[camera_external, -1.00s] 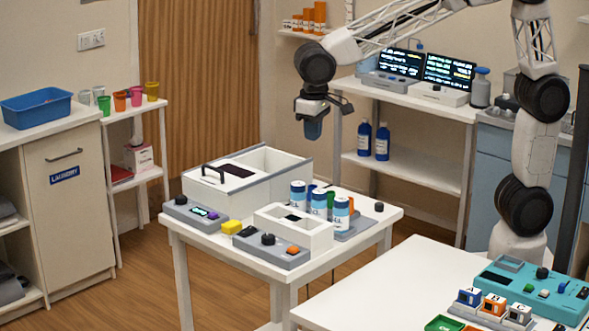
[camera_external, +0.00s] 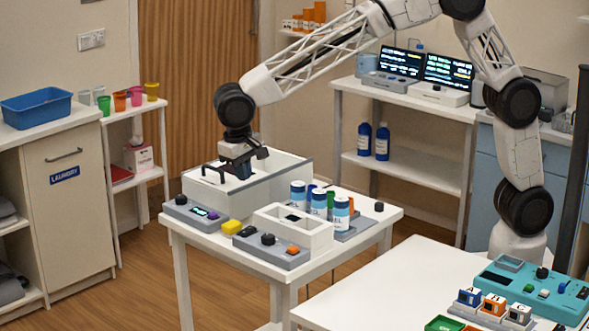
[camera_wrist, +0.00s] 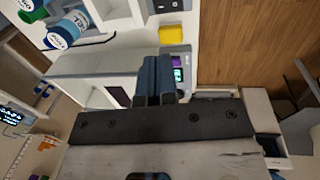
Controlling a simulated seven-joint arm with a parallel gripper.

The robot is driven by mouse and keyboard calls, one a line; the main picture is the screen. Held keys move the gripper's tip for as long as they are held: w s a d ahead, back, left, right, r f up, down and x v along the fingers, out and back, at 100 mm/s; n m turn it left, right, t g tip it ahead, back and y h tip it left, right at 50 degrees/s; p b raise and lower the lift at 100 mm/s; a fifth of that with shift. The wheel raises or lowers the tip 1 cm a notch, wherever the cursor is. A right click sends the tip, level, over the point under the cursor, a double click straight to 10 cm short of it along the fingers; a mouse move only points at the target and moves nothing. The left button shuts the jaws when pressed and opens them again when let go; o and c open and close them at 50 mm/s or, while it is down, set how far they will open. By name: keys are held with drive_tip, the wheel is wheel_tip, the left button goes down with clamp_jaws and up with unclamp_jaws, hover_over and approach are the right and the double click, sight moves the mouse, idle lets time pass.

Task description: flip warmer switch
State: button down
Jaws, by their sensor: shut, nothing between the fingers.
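A large white box (camera_external: 265,210) with a black handle (camera_external: 212,172) stands on the white table, and I take it as the warmer. A grey control panel (camera_external: 181,209) with a lit green display and a purple knob (camera_external: 214,215) sits at its front left. In the wrist view the panel (camera_wrist: 173,52) shows just beyond my fingertips, partly hidden by them. I cannot make out a switch clearly. My gripper (camera_external: 243,172) is over the box, pointing down, fingers together and empty. The blue-grey fingers (camera_wrist: 157,75) also show in the wrist view. Contact with the box cannot be told.
A yellow block (camera_external: 232,227) is right of the panel. A small white bin (camera_external: 290,235) with a grey panel (camera_external: 270,250) stands in front. Several white-and-blue cans (camera_external: 319,203) stand to the right. Another white table (camera_external: 370,290) with a teal panel (camera_external: 530,290) is in the foreground.

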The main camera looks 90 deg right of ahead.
sight(251, 227)
idle(0.4)
drive_tip(key=f, duration=0.4)
drive_tip(key=s+d+f, duration=0.1)
drive_tip(key=f, duration=0.9)
drive_tip(key=shift+s+d, duration=0.15)
drive_tip(key=shift+d, duration=0.05)
